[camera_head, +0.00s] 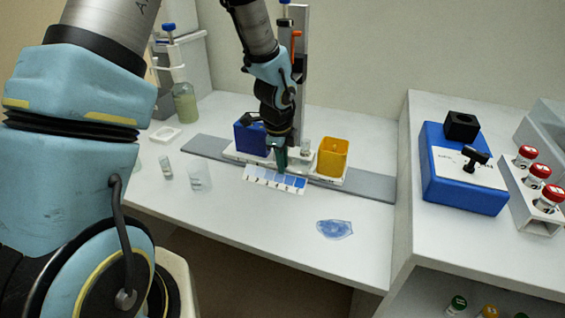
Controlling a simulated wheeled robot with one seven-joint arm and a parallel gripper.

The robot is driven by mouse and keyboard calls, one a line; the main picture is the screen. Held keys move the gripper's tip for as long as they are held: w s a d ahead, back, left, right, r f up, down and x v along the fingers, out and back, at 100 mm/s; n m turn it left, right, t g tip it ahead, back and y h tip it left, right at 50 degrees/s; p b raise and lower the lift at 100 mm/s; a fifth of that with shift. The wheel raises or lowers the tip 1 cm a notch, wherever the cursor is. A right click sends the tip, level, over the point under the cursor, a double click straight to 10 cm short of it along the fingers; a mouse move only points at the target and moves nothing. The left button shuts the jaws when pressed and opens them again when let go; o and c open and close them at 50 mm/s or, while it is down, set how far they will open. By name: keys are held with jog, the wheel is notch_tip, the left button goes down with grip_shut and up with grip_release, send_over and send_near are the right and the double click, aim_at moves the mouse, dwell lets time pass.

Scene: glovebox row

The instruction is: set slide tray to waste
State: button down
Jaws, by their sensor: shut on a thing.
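The white slide tray (327,180) sits across a grey rail (372,188) on the bench. A blue bin (250,139) stands on its left part and a yellow bin (332,157) on its right part. A small clear vial (305,147) stands between them. A label strip with blue shaded fields (274,180) lies along the tray's front; its marks are too small to read. My gripper (281,150) points down between the bins, shut on a dark green upright piece (280,160) at the tray. The jaws partly hide this piece. No waste marking is legible.
A clear cup (199,178), a small vial (165,167) and a white dish (165,134) stand on the left. A blue patch (334,229) lies at the front right. A blue box (462,178) and red-capped vials (539,172) stand on the right bench. A column rises behind my gripper.

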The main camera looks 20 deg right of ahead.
dwell(0.8)
jog(key=w+a+p, duration=0.3)
jog(key=w+a, duration=0.1)
jog(key=a, duration=0.1)
jog(key=w+a+p, duration=0.2)
jog(key=w+a, duration=0.3)
jog(key=shift+w+a+r+p, duration=0.1)
jog(key=shift+w+r+p, duration=0.05)
jog(key=shift+w+p, duration=0.2)
jog(key=shift+w+a, duration=0.3)
jog(key=shift+a, duration=0.1)
jog(key=c, duration=1.1)
grip_release()
jog(key=shift+o, duration=1.1)
notch_tip(320, 180, up, 10)
jog(key=s+a, duration=0.1)
jog(key=shift+s+a+r, duration=0.15)
jog(key=shift+s, duration=0.15)
